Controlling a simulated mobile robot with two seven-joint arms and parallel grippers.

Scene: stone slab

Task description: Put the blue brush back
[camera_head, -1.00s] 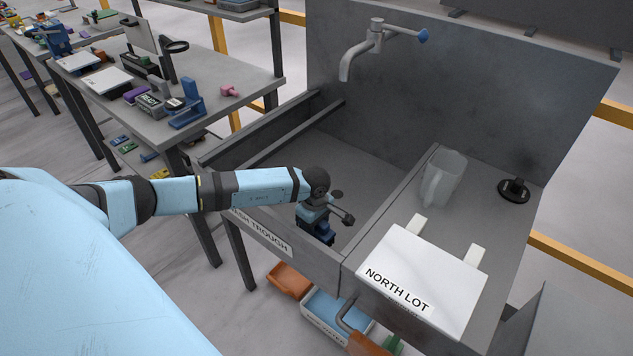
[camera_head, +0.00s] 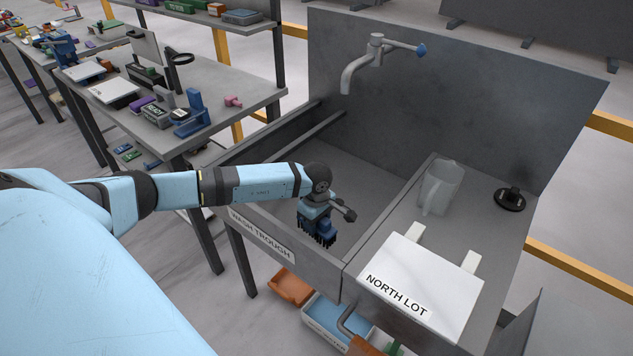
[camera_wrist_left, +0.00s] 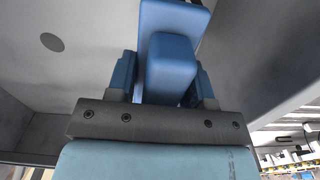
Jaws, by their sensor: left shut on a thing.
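The blue brush (camera_head: 325,229) is held by my left gripper (camera_head: 318,212) over the wash trough, with dark bristles pointing down. The brush also shows in the left wrist view (camera_wrist_left: 172,65), its blue body between the two fingers of my left gripper (camera_wrist_left: 165,88). The gripper is shut on it. The wash trough (camera_head: 262,235) is a grey basin with a name label on its front wall. I cannot tell whether the bristles touch the trough floor. My right gripper is not in view.
Right of the trough, a ledge holds a clear jug (camera_head: 441,187), a black round fitting (camera_head: 510,198) and a white board labelled NORTH LOT (camera_head: 425,280). A tap (camera_head: 362,62) hangs over the trough. Bins (camera_head: 338,318) sit below. A cluttered bench (camera_head: 240,103) stands at left.

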